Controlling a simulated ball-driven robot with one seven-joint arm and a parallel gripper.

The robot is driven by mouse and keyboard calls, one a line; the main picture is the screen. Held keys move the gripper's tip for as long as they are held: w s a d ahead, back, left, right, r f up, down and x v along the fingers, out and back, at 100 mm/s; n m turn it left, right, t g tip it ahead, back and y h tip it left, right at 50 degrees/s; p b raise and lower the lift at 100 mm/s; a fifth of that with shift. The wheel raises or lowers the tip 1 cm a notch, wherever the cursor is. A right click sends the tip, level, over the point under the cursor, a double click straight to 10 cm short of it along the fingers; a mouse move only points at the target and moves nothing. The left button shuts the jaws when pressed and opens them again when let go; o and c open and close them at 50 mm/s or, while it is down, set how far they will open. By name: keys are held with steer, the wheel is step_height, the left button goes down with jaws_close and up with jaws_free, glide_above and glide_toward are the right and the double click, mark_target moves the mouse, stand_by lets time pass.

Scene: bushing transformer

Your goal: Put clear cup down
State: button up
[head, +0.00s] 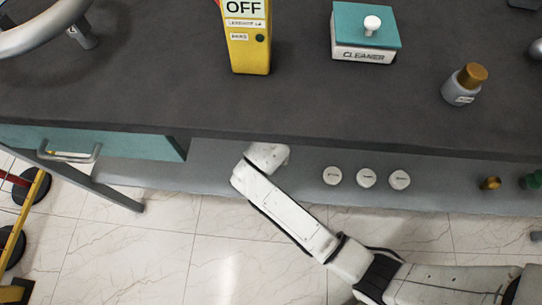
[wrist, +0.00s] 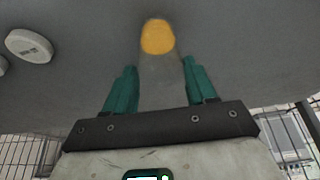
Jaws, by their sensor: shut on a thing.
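In the wrist view, the clear cup (wrist: 160,82) is a faint, see-through shape between the two teal fingers of my gripper (wrist: 158,64). An orange-yellow round patch shows at its far end. My gripper is shut on the cup, with a finger on each side. The grey shelf surface lies around and behind it; I cannot tell whether the cup touches it. In the head view, my arm reaches toward the lower grey shelf (head: 220,165), and my gripper and the cup are hidden under the dark tabletop.
Three white round labelled pieces (head: 366,178) sit on the lower shelf, right of my arm. A brass piece (head: 490,183) is farther right. The tabletop (head: 330,100) overhangs my gripper. A white piece (wrist: 30,46) shows in the wrist view.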

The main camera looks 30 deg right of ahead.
steer(key=shift+f, duration=0.35)
steer(key=shift+f, duration=0.15)
steer(key=o, duration=1.3)
steer(key=shift+p+v, duration=1.3)
steer(key=shift+v, duration=2.6)
